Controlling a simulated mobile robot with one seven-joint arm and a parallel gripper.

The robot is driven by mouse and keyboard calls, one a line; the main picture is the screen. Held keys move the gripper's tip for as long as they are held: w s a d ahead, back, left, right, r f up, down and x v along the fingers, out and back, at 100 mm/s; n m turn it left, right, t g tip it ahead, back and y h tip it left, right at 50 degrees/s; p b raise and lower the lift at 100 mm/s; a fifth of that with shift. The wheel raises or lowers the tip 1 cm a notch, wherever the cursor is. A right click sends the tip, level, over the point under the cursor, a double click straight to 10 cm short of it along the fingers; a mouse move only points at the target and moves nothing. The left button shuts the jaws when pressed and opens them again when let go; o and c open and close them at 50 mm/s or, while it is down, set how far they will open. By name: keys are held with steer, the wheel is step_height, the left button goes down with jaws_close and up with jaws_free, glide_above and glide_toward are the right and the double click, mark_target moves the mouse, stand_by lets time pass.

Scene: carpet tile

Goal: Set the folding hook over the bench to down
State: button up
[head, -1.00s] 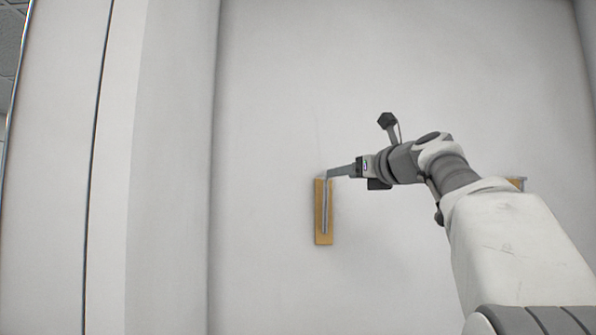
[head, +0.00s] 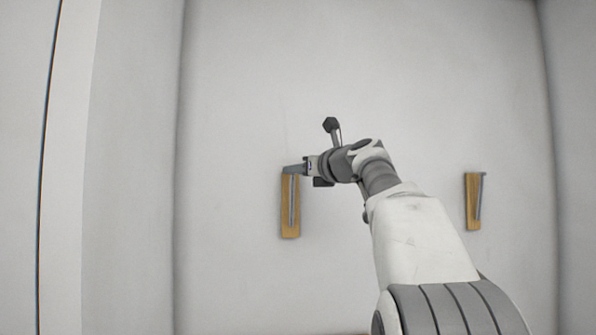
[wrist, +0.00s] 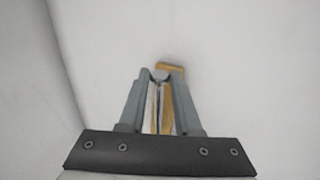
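A folding hook (head: 291,203), a grey metal bar on a narrow tan wooden plate, is fixed upright to the white wall left of my arm. Its bar lies along the plate, folded close to it. My gripper (head: 285,170) is at the top end of this hook, reaching in from the right. In the wrist view, my gripper's two fingers (wrist: 160,77) stand apart with the hook's grey top end (wrist: 160,74) between their tips; I cannot tell whether they touch it. The tan plate shows behind the fingers.
A second, similar hook (head: 474,201) on a tan plate is on the wall to the right, with its tip sticking out at the top right. A tan edge (head: 352,333) barely shows at the bottom. The wall between the hooks is bare.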

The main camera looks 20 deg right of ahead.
jaws_close()
steer(key=shift+s+f+b, duration=0.1)
steer(key=shift+f+b, duration=0.05)
steer(key=shift+b, duration=0.15)
stand_by(0.9)
